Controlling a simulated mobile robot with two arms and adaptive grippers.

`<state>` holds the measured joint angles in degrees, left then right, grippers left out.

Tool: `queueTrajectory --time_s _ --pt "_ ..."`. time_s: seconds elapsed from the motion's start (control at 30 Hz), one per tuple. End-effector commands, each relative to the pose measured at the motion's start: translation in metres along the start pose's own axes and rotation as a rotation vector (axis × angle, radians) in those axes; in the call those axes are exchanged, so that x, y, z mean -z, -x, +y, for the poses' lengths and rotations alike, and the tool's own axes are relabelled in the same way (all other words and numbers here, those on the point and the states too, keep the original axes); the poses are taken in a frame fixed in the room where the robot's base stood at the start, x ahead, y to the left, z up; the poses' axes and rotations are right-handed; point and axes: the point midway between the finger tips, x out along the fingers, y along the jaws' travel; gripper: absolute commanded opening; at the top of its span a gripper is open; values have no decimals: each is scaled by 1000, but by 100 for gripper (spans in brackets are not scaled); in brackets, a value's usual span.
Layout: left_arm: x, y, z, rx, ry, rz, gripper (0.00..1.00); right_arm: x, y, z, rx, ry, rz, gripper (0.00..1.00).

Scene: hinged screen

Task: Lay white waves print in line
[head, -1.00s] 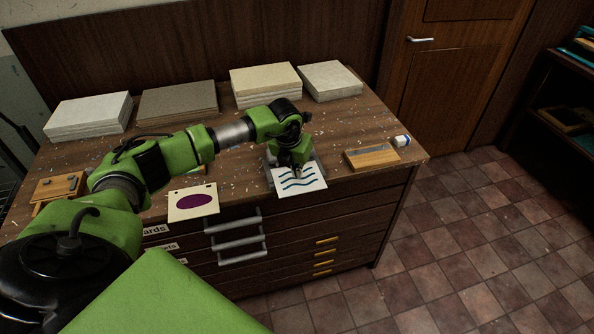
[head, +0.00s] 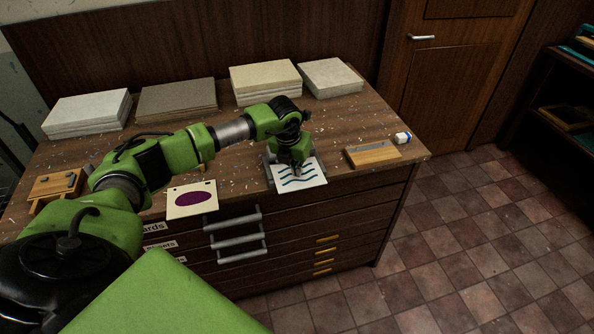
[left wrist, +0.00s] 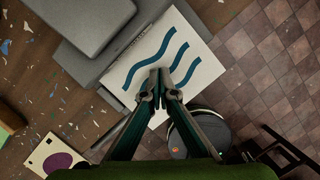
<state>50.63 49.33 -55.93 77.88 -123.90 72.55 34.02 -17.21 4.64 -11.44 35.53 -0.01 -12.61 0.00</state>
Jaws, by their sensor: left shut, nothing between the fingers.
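The white waves print (head: 302,176), a white sheet with dark blue wavy lines, lies near the front edge of the wooden cabinet top. In the left wrist view the print (left wrist: 203,66) rests partly over a grey block or tray (left wrist: 95,28). My left gripper (head: 297,170) is above the print, fingers pointing down. In the left wrist view the gripper's fingertips (left wrist: 158,72) are together with nothing between them, in front of the print. I cannot tell whether they touch it. My right gripper is not in view.
A print with a purple oval (head: 192,199) lies to the left at the front edge. A wooden block with a metal strip (head: 372,155) and a small white-and-blue item (head: 402,138) are to the right. Paper stacks (head: 265,83) line the back. Drawer handles (head: 237,235) stick out in front.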

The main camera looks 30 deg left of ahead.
Motion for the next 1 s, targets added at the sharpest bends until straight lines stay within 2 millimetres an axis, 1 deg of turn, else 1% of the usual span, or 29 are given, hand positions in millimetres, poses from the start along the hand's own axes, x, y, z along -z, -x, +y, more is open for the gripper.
queueTrajectory --time_s 0.4,0.57,0.67,1.0 --pt "-6 -3 5 1 1 1 0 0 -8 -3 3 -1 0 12" --pt "-6 -1 5 0 0 1 0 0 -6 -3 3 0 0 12" --pt "-8 4 5 1 0 0 0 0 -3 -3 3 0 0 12" --pt "-18 36 5 0 0 -1 0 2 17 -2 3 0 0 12"
